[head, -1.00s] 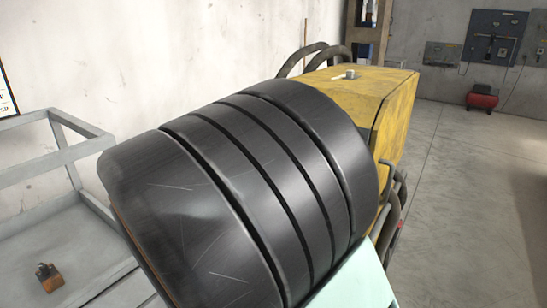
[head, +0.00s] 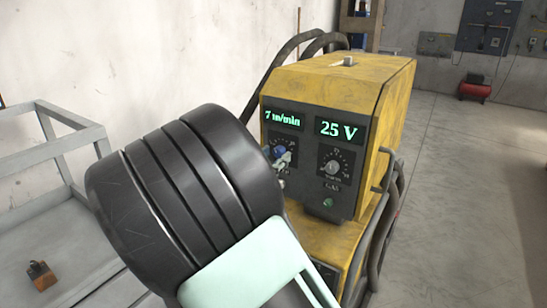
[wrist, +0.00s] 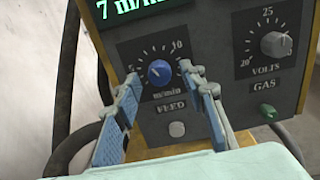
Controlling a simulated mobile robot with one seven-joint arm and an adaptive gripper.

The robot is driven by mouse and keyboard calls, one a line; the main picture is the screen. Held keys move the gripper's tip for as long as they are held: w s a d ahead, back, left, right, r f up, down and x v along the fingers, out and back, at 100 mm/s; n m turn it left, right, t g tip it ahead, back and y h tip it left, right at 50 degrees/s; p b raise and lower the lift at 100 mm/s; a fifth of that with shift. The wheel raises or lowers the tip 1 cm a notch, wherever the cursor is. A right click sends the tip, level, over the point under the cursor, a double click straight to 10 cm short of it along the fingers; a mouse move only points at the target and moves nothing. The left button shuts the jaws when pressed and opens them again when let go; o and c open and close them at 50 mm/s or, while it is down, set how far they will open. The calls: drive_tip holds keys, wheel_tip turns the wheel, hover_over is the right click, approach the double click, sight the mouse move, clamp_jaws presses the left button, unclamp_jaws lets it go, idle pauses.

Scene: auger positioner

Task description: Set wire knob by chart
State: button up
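The yellow welding machine (head: 388,95) has a dark front panel with green displays reading "7 m/min" (head: 284,118) and "25 V" (head: 340,130). The blue wire knob (wrist: 159,73) sits on the FEED m/min dial, its scale partly hidden by my fingers. In the head view the knob (head: 279,152) is partly covered by my gripper. My gripper (wrist: 160,75) is open, one blue-padded finger on each side of the knob, with visible gaps; whether the tips reach its depth I cannot tell. The chart is not readable in the current views.
A grey VOLTS knob (wrist: 276,44) and a green GAS button (wrist: 267,112) are right of the feed dial. A pale button (wrist: 177,129) is below FEED. Dark hoses (head: 268,84) loop behind the machine. A grey metal cart (head: 70,135) stands left; open floor lies right.

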drive_tip(key=shift+w+d, duration=0.15)
drive_tip(key=shift+w, duration=0.05)
clamp_jaws()
